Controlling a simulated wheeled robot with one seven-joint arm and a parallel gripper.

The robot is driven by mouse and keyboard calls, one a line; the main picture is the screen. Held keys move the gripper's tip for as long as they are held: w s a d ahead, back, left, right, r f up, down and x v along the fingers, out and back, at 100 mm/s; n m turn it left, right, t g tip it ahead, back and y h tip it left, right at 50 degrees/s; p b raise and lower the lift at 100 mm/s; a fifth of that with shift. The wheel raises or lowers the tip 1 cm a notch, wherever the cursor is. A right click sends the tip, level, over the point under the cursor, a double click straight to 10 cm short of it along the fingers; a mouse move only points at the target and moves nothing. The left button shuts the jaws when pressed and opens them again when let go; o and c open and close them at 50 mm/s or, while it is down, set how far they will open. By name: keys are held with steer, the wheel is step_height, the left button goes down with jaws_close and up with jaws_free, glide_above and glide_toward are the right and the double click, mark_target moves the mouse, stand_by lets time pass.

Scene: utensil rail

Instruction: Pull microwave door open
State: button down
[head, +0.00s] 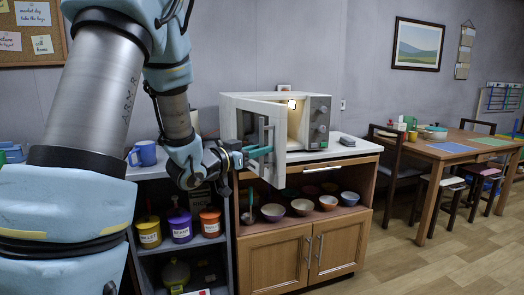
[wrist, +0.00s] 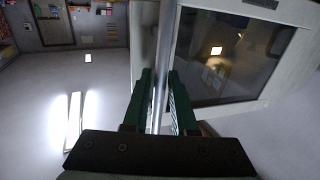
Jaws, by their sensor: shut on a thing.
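The white microwave (head: 309,123) stands on the wooden cabinet with its lit inside showing. Its door (head: 251,120) is swung partly open toward me, hinged on the left. In the wrist view the door (wrist: 275,112) shows its dark window, with the light reflected in it. The upright metal door handle (wrist: 163,60) runs between the green fingers of my gripper (wrist: 158,105). My gripper (head: 262,152) is shut on the handle, at the door's outer face in the head view. The arm and gripper hide part of the door's left side.
Several bowls (head: 302,207) sit on the cabinet shelf below. A dark shelf unit on the left holds a yellow canister (head: 149,235), a purple canister (head: 181,229), an orange canister (head: 210,222) and a blue mug (head: 144,153). A dining table (head: 447,152) stands right. Floor (head: 400,262) between is clear.

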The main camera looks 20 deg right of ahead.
steer(key=shift+w+r, duration=0.1)
steer(key=c, duration=0.7)
jaws_free()
steer(key=b+v, duration=0.1)
steer(key=v, duration=1)
steer(key=shift+b, duration=0.35)
